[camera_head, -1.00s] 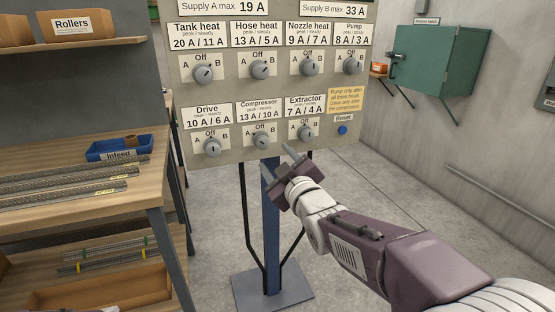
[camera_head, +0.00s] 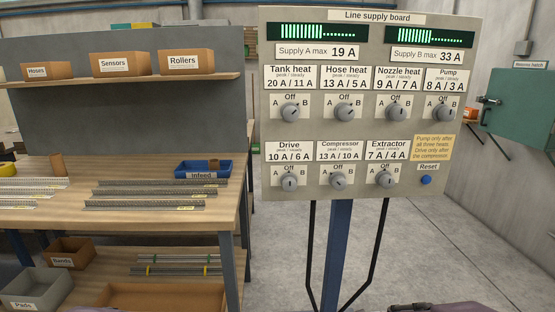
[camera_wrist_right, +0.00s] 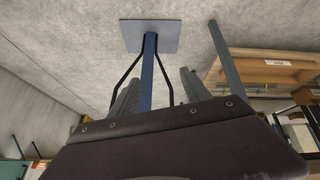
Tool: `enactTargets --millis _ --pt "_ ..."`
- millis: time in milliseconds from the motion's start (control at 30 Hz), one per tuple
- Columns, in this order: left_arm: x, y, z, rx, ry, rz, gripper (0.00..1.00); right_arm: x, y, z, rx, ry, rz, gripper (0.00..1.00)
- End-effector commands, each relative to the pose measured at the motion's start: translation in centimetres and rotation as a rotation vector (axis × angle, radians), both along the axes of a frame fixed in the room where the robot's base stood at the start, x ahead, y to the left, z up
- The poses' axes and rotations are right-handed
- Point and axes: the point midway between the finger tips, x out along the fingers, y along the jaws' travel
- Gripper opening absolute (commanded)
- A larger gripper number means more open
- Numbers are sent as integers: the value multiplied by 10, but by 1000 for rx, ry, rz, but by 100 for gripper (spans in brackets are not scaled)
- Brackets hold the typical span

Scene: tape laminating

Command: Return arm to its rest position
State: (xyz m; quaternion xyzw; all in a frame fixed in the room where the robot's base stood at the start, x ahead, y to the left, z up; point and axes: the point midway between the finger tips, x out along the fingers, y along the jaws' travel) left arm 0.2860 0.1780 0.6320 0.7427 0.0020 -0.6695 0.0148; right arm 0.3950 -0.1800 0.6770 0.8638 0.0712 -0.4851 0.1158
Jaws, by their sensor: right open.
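My right gripper (camera_wrist_right: 158,92) shows in the right wrist view, its two fingers apart with nothing between them. Beyond it are the blue post (camera_wrist_right: 148,75) of the line supply board and the post's base plate (camera_wrist_right: 150,36) on the floor. The fingers look clear of the post. My left gripper is in neither view.
A wooden workbench (camera_head: 120,220) with a blue infeed bin (camera_head: 203,170) and metal strips stands at left. A shelf (camera_head: 130,82) above holds labelled boxes. A green hatch (camera_head: 520,108) is on the right wall. Open floor (camera_head: 470,250) lies right of the board's post.

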Motion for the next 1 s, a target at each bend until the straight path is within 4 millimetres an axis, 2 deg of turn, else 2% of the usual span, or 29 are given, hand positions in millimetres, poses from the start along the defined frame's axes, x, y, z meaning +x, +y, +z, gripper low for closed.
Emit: enactTargets --millis 33,100,200,233,267,300,467,567,700,800,900,1000 --pt "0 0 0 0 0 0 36 -22 0 -15 22 94 -43 56" --pt "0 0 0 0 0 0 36 -55 0 -32 52 230 -115 56" --pt "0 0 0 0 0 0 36 -104 2 -45 92 421 -243 56" --pt "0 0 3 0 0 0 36 -114 2 -43 105 463 -301 56" --pt "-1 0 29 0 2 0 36 -111 2 -16 105 451 -291 56" --pt "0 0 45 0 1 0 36 -110 2 -1 103 447 -286 56" --pt "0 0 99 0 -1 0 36 -109 2 54 102 445 -284 56" --pt "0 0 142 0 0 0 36 -109 2 96 102 444 -283 56" --pt "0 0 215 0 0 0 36 -109 2 170 102 444 -283 56" --pt "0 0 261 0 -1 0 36 -109 2 215 102 443 -283 56" --pt "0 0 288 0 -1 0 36 -109 2 243 102 443 -283 56" --pt "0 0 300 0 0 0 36 -109 2 255 102 443 -283 56"
